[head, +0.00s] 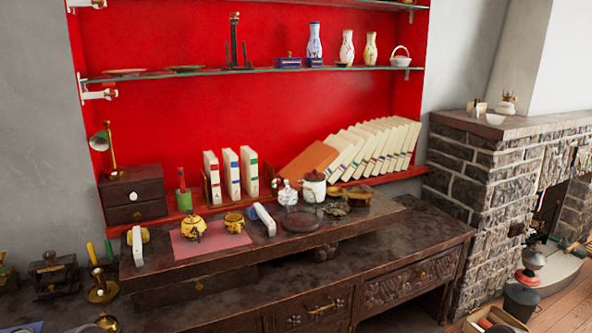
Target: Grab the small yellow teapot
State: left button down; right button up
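The small yellow teapot (193,229), with dark markings, stands upright on a pink mat (211,246). The mat lies on a raised dark wooden shelf on top of the desk. A small yellow cup-like pot (234,222) with dark markings stands just right of the teapot, also on the mat. Neither of my grippers is in view, and nothing is touching the teapot.
A white upright slab (137,247) stands left of the mat, partly hiding another yellow piece. A tilted white-and-blue slab (264,219) is to the right. White pots (313,187), books and a dark box (133,196) stand behind. The desk front (240,304) has free room.

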aim_at(193, 228)
jog(key=u, duration=1.05)
jog(key=i+l+u, duration=0.1)
jog(key=l+u, duration=0.25)
jog(key=u, duration=0.15)
jog(key=l+u, duration=0.7)
jog(key=u, duration=0.25)
jog(key=k+l+u, duration=0.1)
jog(key=l+u, duration=0.35)
jog(key=k+l+u, duration=0.1)
jog(key=l, duration=0.3)
jog(key=k+l, duration=0.25)
jog(key=k+l+u, duration=0.15)
jog(key=l, duration=0.35)
jog(key=k+l+u, duration=0.1)
jog(key=k+l, duration=0.15)
jog(key=l, duration=0.1)
